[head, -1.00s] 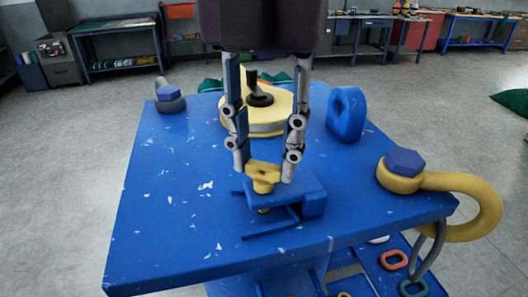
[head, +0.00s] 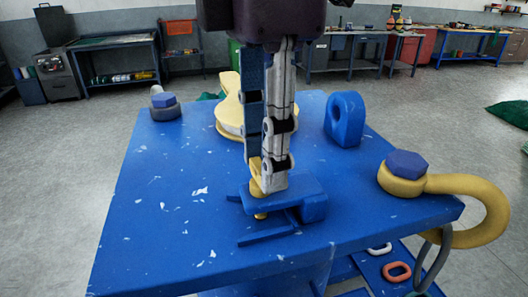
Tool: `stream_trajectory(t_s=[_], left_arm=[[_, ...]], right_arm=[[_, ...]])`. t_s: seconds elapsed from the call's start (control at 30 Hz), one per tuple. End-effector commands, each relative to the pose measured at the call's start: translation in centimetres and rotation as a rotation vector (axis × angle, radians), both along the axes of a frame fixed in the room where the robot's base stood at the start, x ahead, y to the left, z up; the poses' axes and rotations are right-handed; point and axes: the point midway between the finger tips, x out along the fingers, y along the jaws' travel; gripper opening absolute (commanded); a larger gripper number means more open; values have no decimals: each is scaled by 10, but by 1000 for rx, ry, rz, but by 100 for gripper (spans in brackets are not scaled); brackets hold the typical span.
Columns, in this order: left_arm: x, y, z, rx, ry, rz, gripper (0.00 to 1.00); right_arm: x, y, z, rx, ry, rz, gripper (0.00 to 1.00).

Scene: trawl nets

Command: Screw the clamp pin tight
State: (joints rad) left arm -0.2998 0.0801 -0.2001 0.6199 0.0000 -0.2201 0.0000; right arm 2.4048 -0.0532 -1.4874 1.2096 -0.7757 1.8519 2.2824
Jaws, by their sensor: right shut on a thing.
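The yellow clamp pin (head: 256,178) stands upright in a small blue clamp (head: 296,190) on the blue table top. Its lower end (head: 260,214) shows just under the clamp's upper arm. My right gripper (head: 268,180) points straight down over the clamp and is shut on the pin's head. Its fingers are seen nearly edge-on and hide most of the head. How far the pin sits in its thread cannot be told. My left gripper is not in view.
A shackle with a blue hexagonal bolt (head: 405,165) sits at the table's right edge. A smaller bolted shackle (head: 164,104) is at the back left. The table's left part is clear.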

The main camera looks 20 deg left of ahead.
Motion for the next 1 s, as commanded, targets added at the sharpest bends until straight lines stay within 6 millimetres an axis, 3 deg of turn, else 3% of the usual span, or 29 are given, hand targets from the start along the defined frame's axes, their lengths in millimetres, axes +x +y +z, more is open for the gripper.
stream_trajectory(t_s=[0.3, 0.8, 0.83, 1.0], left_arm=[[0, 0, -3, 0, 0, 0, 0], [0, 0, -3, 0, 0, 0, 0], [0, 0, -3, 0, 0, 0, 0], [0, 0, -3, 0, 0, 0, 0]], right_arm=[[1, 0, 4, 11, -7, -115, 6], [1, 0, 4, 10, -6, -134, 6], [1, 0, 4, 10, -6, -134, 31], [1, 0, 3, 7, -3, -131, 48]])
